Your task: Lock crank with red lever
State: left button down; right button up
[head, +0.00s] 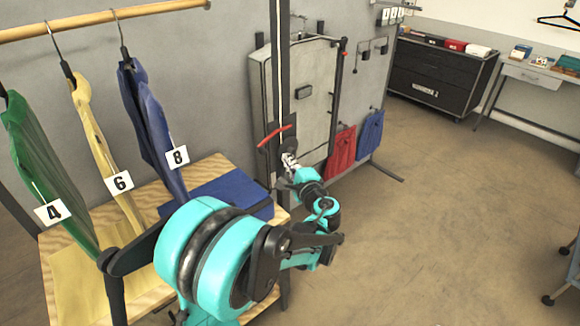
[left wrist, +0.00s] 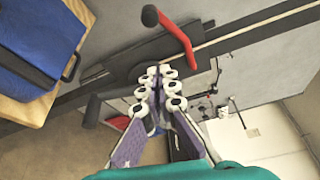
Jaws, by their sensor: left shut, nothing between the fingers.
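The red lever (head: 273,136) sticks out from a dark upright post in the head view. It is curved and also shows in the left wrist view (left wrist: 178,35), past my fingertips. It is mounted on a black plate (left wrist: 140,62). A black handle (left wrist: 92,110), perhaps the crank's, projects left of my fingers in the wrist view. In the head view I cannot make the crank out behind my arm. My left gripper (left wrist: 158,82) is shut and empty, close to the plate and apart from the lever; it also shows in the head view (head: 289,160). My right gripper is not in view.
Numbered garments hang from a wooden rail (head: 100,20) at left, above a wooden table (head: 70,240) with a folded blue cloth (head: 215,193). A grey panel (head: 312,90) with red (head: 341,152) and blue cloths stands behind. A black drawer cabinet (head: 440,78) is at the back.

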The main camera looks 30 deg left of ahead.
pick_arm(q)
jog(key=x, duration=0.6)
jog(key=shift+f+b, duration=0.1)
jog(key=shift+b, duration=0.3)
jog(key=s, duration=0.2)
jog(key=s+a+r, duration=0.1)
jog(key=s, duration=0.1)
jog(key=shift+a, duration=0.1)
jog(key=shift+r, duration=0.1)
